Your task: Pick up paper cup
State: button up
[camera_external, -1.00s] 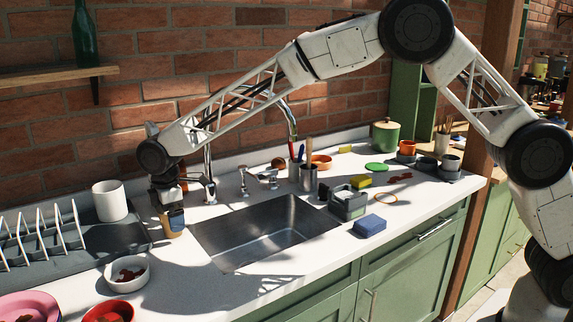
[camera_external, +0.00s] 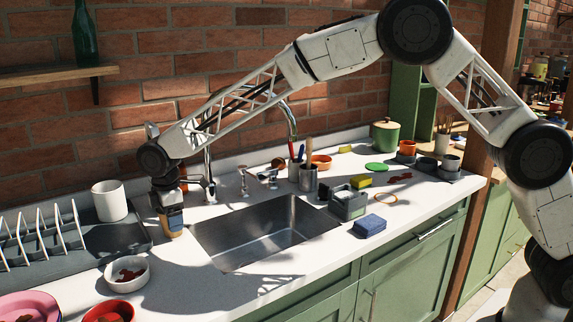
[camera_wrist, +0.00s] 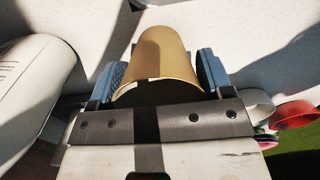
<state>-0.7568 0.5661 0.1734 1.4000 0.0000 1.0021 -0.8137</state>
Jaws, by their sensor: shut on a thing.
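The paper cup (camera_external: 172,230) is tan and stands at the left side of the sink, at the counter surface or very slightly above it; I cannot tell which. My gripper (camera_external: 170,216) points down over it, with its blue-padded fingers on either side of the cup. In the wrist view the tan cup (camera_wrist: 162,58) fills the space between the two blue pads of my gripper (camera_wrist: 160,80). The gripper is shut on the cup. The fingers hide much of the cup in the external view.
The metal sink (camera_external: 268,258) lies right of the cup, with a tap (camera_external: 208,165) behind. A white mug (camera_external: 109,201), dish rack (camera_external: 40,243) and white bowl (camera_external: 127,285) stand to the left. A grey caddy (camera_external: 348,205) and blue sponge (camera_external: 370,226) are right of the sink.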

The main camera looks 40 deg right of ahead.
jog(key=shift+r, duration=0.1)
dwell(0.3)
jog(key=shift+r, duration=1.45)
jog(key=shift+s+d+r, duration=0.1)
jog(key=shift+r, duration=0.15)
jog(key=s+d, duration=0.3)
jog(key=s, duration=0.1)
jog(key=s+d+r, duration=0.1)
jog(key=s+d, duration=0.2)
jog(key=d, duration=0.1)
jog(key=s+d, duration=0.3)
jog(key=s, duration=0.1)
jog(key=shift+s+d+r, duration=0.2)
jog(key=shift+s+d, duration=0.1)
